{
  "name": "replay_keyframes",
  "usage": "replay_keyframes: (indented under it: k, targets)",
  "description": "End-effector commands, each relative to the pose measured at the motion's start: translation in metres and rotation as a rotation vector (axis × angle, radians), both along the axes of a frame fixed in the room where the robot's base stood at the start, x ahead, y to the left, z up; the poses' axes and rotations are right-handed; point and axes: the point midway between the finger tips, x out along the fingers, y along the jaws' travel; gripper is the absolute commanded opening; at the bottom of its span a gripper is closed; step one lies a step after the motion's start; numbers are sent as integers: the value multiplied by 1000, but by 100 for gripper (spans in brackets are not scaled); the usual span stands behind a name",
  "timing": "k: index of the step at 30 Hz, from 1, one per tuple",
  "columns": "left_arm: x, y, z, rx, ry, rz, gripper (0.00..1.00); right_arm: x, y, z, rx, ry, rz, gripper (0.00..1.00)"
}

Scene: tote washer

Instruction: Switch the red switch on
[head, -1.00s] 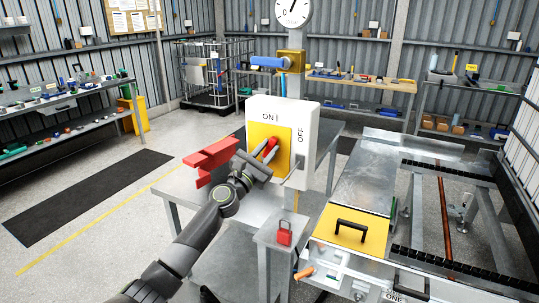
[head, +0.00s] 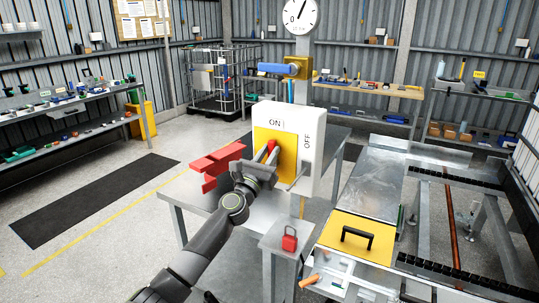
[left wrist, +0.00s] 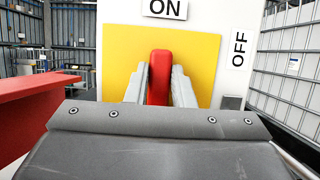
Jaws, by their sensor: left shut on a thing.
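The red switch handle (head: 271,146) sits on the yellow plate (head: 262,138) of a white switch box (head: 312,123). The box has an ON label at the top and an OFF label on the right. My left gripper (head: 266,154) is shut on the red handle. In the left wrist view the red handle (left wrist: 160,77) is upright between the two grey fingers (left wrist: 159,88), below the ON label (left wrist: 165,8); the OFF label (left wrist: 239,48) is off to the right. The handle's lower part is hidden by my gripper. My right gripper is not in view.
A red bracket-like part (head: 216,163) is close left of my left gripper and shows in the left wrist view (left wrist: 38,98). A red padlock (head: 289,239) is on a small grey stand below. A blue-handled valve (head: 284,69) is above the box. Open floor lies left.

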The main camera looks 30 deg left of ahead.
Motion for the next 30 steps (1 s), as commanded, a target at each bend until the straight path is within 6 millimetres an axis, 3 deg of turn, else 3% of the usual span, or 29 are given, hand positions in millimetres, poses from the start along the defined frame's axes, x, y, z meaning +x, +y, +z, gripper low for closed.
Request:
replay_keyframes:
  k: [12,13,18,30]
  targets:
    - [0,1,-2,-17,3,-1,0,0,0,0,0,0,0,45]
    - [0,1,-2,-18,3,-1,24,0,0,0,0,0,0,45]
    - [0,0,-2,-15,2,-1,44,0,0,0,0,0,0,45]
    - [-8,0,-5,-10,1,-1,44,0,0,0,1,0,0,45]
